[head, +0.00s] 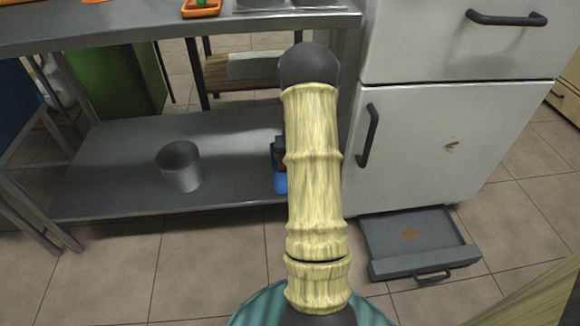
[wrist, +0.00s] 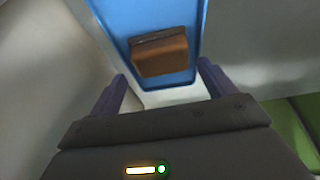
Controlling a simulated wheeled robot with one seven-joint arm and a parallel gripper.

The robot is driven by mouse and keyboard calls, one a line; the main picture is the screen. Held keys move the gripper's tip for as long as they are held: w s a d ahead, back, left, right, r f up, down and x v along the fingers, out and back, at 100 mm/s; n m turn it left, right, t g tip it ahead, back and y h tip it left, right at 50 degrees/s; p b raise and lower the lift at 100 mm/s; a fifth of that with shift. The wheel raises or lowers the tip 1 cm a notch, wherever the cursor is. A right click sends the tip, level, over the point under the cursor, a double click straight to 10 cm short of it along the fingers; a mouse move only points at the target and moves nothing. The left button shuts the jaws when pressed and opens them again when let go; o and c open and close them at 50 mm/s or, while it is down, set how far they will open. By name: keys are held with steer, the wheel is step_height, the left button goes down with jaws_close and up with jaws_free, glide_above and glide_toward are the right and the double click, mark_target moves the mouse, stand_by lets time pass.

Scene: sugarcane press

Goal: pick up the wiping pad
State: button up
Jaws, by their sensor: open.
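In the wrist view, a brown block (wrist: 160,56), which looks like the wiping pad, has a darker strip along its upper edge. It sits against a blue surface with raised edges (wrist: 196,12). My gripper (wrist: 163,86) is open, its two dark fingers apart on either side below the block, with nothing between them. In the head view, a small blue thing (head: 280,183) shows at the lower shelf beside my arm, perhaps the same blue holder.
A grey metal pot (head: 180,167) stands on the lower metal shelf (head: 110,165). A white cabinet (head: 440,130) with a brown stain is on the right, with a grey tray (head: 412,238) low in front. A green bin (head: 112,82) is behind.

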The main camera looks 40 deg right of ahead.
steer(key=b+x, duration=0.5)
steer(key=shift+w, duration=0.25)
stand_by(0.3)
steer(key=shift+c, duration=0.4)
steer(key=c, duration=0.6)
